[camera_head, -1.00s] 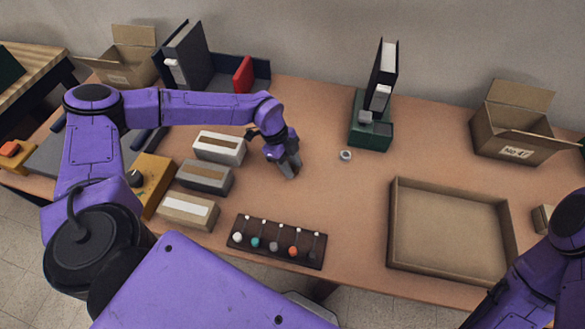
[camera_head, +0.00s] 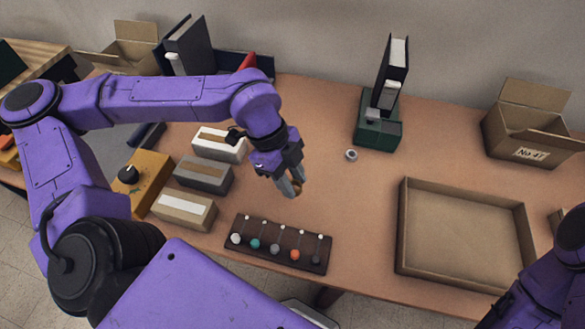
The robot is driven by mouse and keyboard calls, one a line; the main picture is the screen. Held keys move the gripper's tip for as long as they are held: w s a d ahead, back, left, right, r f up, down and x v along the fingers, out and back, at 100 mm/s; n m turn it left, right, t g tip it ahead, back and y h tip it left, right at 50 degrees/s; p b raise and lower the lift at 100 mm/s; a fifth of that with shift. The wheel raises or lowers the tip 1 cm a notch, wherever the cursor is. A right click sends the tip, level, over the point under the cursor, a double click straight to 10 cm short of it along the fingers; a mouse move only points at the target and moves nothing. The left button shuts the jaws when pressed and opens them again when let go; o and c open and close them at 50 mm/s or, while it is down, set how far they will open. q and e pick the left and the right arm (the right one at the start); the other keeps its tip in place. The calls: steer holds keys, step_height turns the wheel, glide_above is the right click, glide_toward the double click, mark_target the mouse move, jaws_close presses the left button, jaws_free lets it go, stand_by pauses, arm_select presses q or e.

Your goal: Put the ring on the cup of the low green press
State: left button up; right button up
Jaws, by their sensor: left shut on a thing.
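The low green press (camera_head: 378,133) stands at the back of the table, right of centre, with a small pale part on its front top; I cannot make out its cup clearly. My left gripper (camera_head: 293,187) points down over the bare middle of the table, left of and nearer than the press. It is shut on a small brown thing (camera_head: 297,191) at its fingertips, mostly hidden by the fingers; I cannot tell its shape. A small grey round piece (camera_head: 351,155) with a dark centre lies on the table just in front of the press.
A dark rack (camera_head: 295,238) with several coloured knobs lies at the front. Three small boxes (camera_head: 205,174) stand left of the gripper. A shallow cardboard tray (camera_head: 404,225) and an open carton (camera_head: 520,150) are at the right.

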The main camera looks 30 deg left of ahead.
arm_select(q)
steer(key=shift+s+d+r, duration=0.25)
steer(key=shift+s, duration=0.3)
